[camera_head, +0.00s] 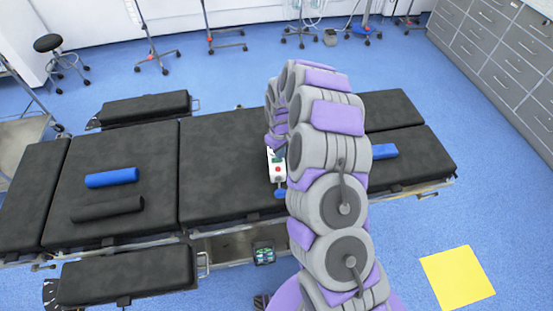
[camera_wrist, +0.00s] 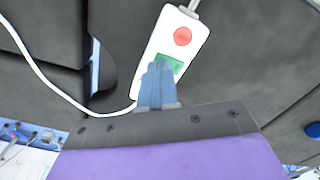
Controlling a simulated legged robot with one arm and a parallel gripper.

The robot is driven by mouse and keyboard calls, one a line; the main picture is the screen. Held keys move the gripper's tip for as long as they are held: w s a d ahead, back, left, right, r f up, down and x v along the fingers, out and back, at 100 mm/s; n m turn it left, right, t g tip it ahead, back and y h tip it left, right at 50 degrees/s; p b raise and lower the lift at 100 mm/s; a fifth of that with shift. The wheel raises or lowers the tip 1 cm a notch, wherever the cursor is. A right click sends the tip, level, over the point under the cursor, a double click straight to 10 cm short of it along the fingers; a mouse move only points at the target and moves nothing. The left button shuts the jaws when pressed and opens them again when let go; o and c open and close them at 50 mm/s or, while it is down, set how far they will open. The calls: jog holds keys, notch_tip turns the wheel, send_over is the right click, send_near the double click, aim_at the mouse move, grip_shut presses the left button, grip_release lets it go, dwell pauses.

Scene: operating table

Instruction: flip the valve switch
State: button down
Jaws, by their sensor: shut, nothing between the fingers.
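The valve switch is a white box (camera_wrist: 170,45) with a round red button (camera_wrist: 182,37) and a green part (camera_wrist: 167,65). It lies on the black operating table, and it also shows in the head view (camera_head: 277,174) beside my arm. My gripper (camera_wrist: 159,68) is shut and empty. Its blue fingertips overlap the green part in the wrist view; I cannot tell whether they touch it. In the head view my arm hides much of the gripper.
The operating table (camera_head: 225,150) has black padded sections. A blue roll (camera_head: 112,178) and a black roll (camera_head: 107,208) lie at its left. A white cable (camera_wrist: 50,85) runs from the box. Wheeled stands line the back. Grey drawers (camera_head: 505,60) stand at right.

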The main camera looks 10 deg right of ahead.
jog(key=shift+f, duration=0.7)
dwell(0.4)
jog(key=shift+r, duration=0.1)
jog(key=shift+r+p, duration=0.95)
jog(key=shift+r, duration=2.4)
